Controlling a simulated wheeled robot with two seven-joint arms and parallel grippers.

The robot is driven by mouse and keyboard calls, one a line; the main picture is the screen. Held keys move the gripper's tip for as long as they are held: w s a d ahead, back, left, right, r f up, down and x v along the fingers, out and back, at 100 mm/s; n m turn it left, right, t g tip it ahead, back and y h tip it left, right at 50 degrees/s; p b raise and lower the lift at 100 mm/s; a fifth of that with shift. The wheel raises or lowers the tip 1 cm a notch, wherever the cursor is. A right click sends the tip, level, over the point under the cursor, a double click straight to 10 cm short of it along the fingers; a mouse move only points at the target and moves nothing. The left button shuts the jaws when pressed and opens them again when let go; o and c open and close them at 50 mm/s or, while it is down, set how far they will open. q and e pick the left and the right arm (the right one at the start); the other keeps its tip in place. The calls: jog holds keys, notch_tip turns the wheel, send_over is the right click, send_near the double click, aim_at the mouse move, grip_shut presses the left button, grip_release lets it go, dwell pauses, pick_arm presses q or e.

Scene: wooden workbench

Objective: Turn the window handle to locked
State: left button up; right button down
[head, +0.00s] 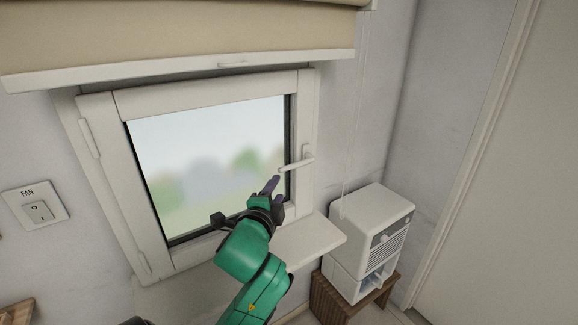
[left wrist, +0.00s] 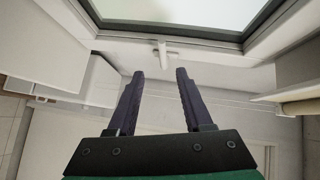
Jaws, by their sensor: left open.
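The white window handle (head: 298,162) sits on the right side of the window frame. Its lever points left, roughly level, over the edge of the glass. My left gripper (head: 273,182) is just below and left of the lever's end in the head view, apart from it as far as I can tell. In the left wrist view the handle (left wrist: 164,52) shows just beyond and between the two open dark fingertips (left wrist: 160,73), with nothing between them. The window sash (head: 200,95) looks closed in its frame. My right gripper is not in view.
A beige blind (head: 180,35) hangs above the window, and a cord hangs to its right. A white sill (head: 308,243) juts out below. A white appliance (head: 372,225) stands on a wooden stool (head: 335,303) at right. A fan switch (head: 37,206) is on the left wall.

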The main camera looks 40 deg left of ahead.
aim_at(288, 169)
pick_arm(q)
jog(key=p+x, duration=0.1)
jog(key=x, duration=0.3)
jog(key=p+x, duration=0.1)
jog(key=x, duration=0.4)
jog(key=p+x, duration=0.1)
jog(key=x, duration=0.3)
jog(key=shift+w+a+r+p, duration=0.2)
jog(key=shift+w+r+p, duration=0.1)
jog(key=shift+w+p, duration=0.05)
jog(key=shift+w+a+f, duration=0.1)
jog(key=shift+w+a, duration=0.05)
jog(key=shift+w, duration=0.1)
jog(key=shift+c, duration=0.3)
grip_shut()
